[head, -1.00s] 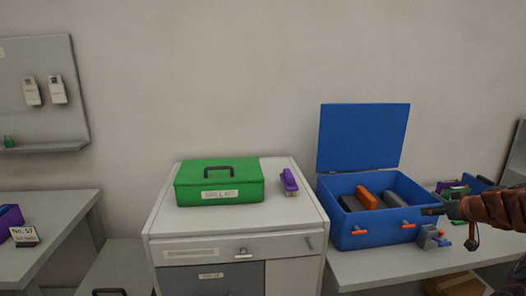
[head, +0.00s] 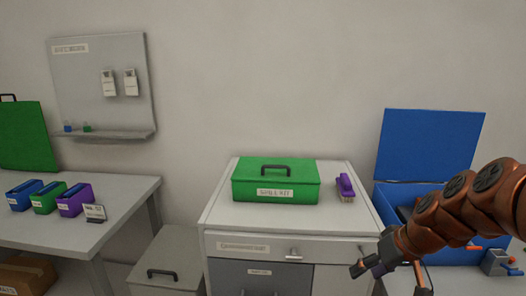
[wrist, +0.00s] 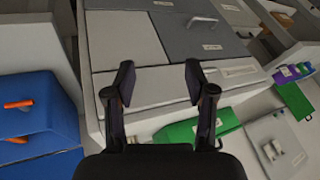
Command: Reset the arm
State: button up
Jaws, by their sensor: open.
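My gripper (head: 390,279) is at the lower right of the head view, in front of the cabinet's right side and the blue case. My copper-coloured arm reaches in from the right edge. In the wrist view my gripper (wrist: 159,78) has its two dark fingers spread apart with nothing between them. Behind the fingers there is the pale cabinet (wrist: 135,50) with its drawers, which appears tilted in that view.
An open blue case (head: 430,145) is partly hidden behind my arm. Several small bins stand on the left table (head: 120,190). A wall board (head: 85,85) hangs above.

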jog(key=s+a+f+g+h, duration=0.1)
jog(key=s+a+f+g, duration=0.1)
jog(key=s+a, duration=0.35)
jog(key=s+a+f+g+h, duration=0.1)
jog(key=s+a+g, duration=0.1)
jog(key=s, duration=0.7)
jog(key=s+d+f+m+g+h, duration=0.1)
jog(key=s+f+m+g+h, duration=0.15)
jog(key=s, duration=0.95)
jog(key=w+b+x, duration=0.1)
jog(key=b+x, duration=0.9)
jog(key=x, duration=0.2)
jog(key=s+p+v, duration=0.2)
jog(key=p+v, duration=1.1)
jog(key=v, duration=0.1)
jog(key=shift+w+r+n, duration=0.15)
jog(key=shift+r+n, duration=0.3)
jog(key=shift+r, duration=0.1)
jog(key=shift+t, duration=0.25)
